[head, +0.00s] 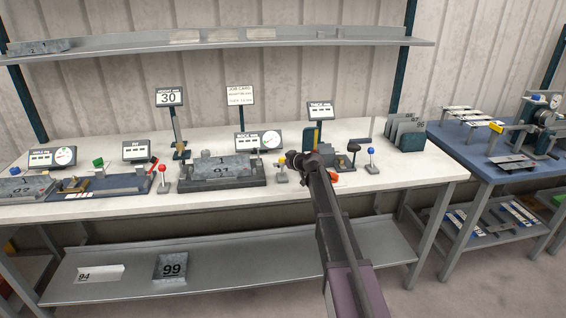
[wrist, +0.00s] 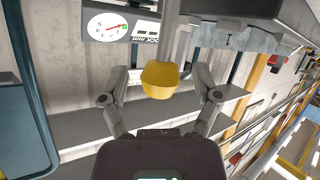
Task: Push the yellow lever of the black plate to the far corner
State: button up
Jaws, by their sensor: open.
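The yellow lever (head: 281,162) stands upright on the white bench at the right end of the black plate (head: 222,183), a dark base carrying a grey block. In the wrist view its yellow knob (wrist: 160,80) on a grey stem lies between my two fingers. My gripper (head: 292,158) is open, just right of the lever in the head view and around the knob in the wrist view (wrist: 160,98). Gaps show on both sides of the knob. My gripper and arm hide part of the bench behind them.
A display with a dial (head: 258,140) stands behind the lever. A red-knobbed lever (head: 163,172) is left of the black plate and a blue-knobbed lever (head: 371,157) is to the right. Grey plates in a rack (head: 405,133) stand at the bench's right end. The front edge is mostly clear.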

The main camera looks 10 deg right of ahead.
grip_shut()
jog(key=shift+d, duration=0.1)
